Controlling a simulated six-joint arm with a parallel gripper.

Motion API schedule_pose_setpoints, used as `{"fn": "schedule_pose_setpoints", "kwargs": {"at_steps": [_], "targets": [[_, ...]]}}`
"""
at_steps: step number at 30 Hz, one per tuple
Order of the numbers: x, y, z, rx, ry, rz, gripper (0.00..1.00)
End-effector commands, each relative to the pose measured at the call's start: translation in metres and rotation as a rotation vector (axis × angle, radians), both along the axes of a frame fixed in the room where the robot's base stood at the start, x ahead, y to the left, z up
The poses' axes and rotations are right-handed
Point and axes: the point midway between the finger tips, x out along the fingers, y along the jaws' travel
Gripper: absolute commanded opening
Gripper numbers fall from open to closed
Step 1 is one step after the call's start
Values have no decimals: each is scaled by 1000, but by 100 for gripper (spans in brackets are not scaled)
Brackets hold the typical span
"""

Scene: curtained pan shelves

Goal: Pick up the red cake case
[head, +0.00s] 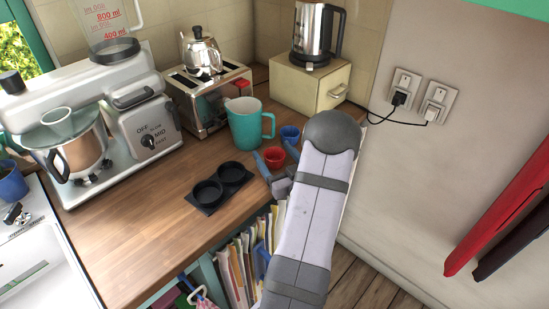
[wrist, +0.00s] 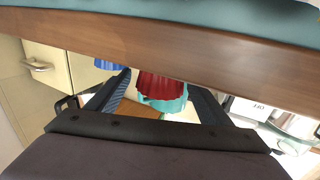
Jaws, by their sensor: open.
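The red cake case (head: 273,158) is a small fluted cup on the wooden worktop, in front of the teal mug. In the wrist view the red cake case (wrist: 160,86) shows between the two fingers. My gripper (head: 276,166) is open at the worktop's right part, with its fingers close to the red case. My gripper (wrist: 158,90) also shows in the wrist view, with one finger on each side of the case. I cannot tell whether they touch it. A blue cake case (head: 290,133) stands just behind the red one, and also shows in the wrist view (wrist: 108,57).
The teal mug (head: 246,124) stands close behind the red case. A black two-cup tray (head: 220,187) lies to the left. A toaster (head: 208,97), a mixer (head: 115,120) and a cream box (head: 308,84) line the back. The worktop's front left is clear.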

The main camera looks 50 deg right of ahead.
Motion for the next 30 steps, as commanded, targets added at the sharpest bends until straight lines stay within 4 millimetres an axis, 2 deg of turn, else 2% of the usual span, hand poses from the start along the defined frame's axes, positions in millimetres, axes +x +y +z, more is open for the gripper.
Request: {"fn": "schedule_pose_setpoints", "kwargs": {"at_steps": [2, 6, 8, 20, 30], "targets": [[0, 0, 0, 0, 0, 0, 73], [0, 0, 0, 0, 0, 0, 40], [0, 0, 0, 0, 0, 0, 29], [0, 0, 3, -2, -2, 1, 29], [0, 0, 24, -5, -2, 1, 29]]}}
